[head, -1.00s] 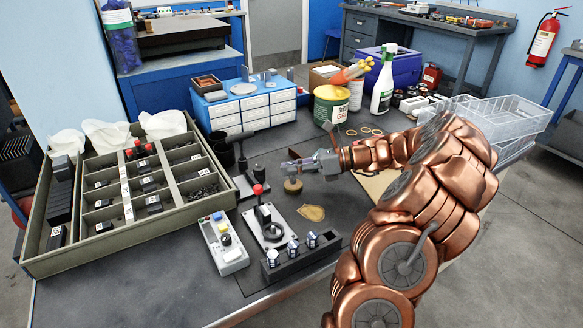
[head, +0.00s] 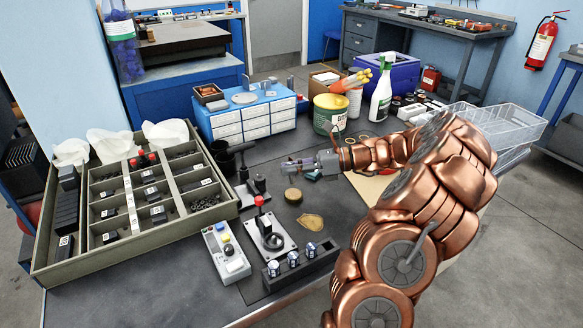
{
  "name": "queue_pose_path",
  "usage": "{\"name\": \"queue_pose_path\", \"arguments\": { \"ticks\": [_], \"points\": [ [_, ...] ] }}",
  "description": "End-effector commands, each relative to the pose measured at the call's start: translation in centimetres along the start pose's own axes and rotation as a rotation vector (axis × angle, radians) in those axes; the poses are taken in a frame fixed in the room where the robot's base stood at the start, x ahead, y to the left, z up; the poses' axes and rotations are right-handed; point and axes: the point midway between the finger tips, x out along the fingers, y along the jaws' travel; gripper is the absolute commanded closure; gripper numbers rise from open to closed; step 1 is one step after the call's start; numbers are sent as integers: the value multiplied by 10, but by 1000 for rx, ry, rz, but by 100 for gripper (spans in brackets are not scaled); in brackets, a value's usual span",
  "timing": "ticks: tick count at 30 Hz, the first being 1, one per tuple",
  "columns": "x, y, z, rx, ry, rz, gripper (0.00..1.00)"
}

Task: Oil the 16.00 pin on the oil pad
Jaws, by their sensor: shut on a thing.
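My gripper (head: 300,166) reaches in from the right over the middle of the bench. It is shut on a small pin at its fingertips, too small here to read its size or see its full outline. A round brown pad (head: 293,195), which looks like the oil pad, lies on the dark mat just below the gripper in the picture. The gripper is apart from it and above it. A flat tan patch (head: 311,222) lies nearer the front edge.
A lever fixture with a red knob (head: 266,237), a button box (head: 226,252) and a black block with several round pieces (head: 300,262) stand in front. A compartment tray (head: 140,246) fills the left. A yellow-green tub (head: 329,115) and spray bottle (head: 382,92) stand behind.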

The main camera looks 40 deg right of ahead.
Motion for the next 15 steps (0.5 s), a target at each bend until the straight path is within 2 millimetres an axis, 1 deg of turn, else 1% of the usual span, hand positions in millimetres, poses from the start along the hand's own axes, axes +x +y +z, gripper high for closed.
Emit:
{"name": "queue_pose_path", "arguments": {
  "ticks": [1, 15],
  "points": [
    [-1, 2, 6, 0, 0, 0, 100],
    [-6, 10, 32, 0, -1, 0, 100]
  ]
}}
